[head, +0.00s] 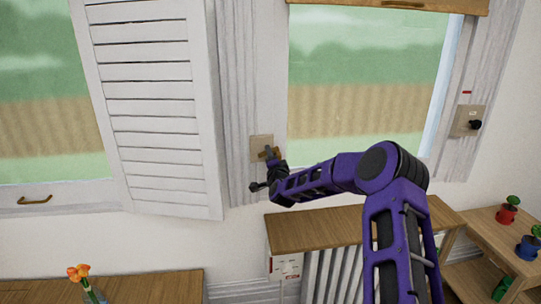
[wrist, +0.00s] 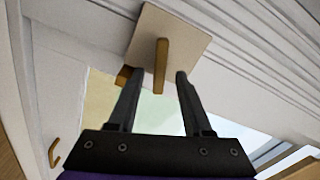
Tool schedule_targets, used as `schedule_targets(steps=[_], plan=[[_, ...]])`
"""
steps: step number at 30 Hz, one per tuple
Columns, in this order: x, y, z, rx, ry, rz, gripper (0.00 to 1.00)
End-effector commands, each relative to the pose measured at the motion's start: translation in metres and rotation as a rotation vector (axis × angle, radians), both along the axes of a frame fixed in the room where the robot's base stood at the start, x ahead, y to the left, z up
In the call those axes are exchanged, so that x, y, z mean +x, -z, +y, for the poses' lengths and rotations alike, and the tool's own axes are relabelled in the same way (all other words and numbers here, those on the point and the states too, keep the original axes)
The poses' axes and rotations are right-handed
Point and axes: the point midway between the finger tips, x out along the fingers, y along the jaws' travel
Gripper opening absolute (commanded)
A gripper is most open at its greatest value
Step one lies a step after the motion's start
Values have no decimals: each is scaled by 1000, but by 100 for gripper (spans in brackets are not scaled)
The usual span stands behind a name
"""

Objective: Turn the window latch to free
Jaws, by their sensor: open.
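The window latch is a brass bar (wrist: 161,66) on a square beige plate (wrist: 176,25), fixed to the window frame. In the wrist view the bar runs roughly up and down the picture, between my two fingertips. In the head view the plate (head: 259,141) sits on the white frame left of the right window pane, partly covered by my gripper (head: 269,162). In the wrist view my gripper (wrist: 160,74) is open, with a finger on either side of the bar and a gap on both sides. A small brass piece (wrist: 124,76) shows beside the left finger.
A white louvred shutter (head: 160,100) hangs left of the latch. A wooden-topped radiator cover (head: 310,226) stands below. Another plate with a black knob (head: 474,125) is on the right wall. A side table (head: 480,225) holds potted plants; orange flowers (head: 79,272) stand lower left.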

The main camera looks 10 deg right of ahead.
Motion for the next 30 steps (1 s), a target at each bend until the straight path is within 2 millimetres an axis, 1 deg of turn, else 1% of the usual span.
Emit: schedule_targets(steps=[3,6,14,17,21,22,23,30], plan=[[7,1,1,0,-1,0,50],[10,0,0,0,0,0,50],[11,0,0,0,0,0,50],[11,0,0,0,0,0,34],[10,0,0,0,0,0,9],[10,0,0,0,0,0,3],[10,0,0,0,0,0,0],[10,0,0,0,0,0,0]])
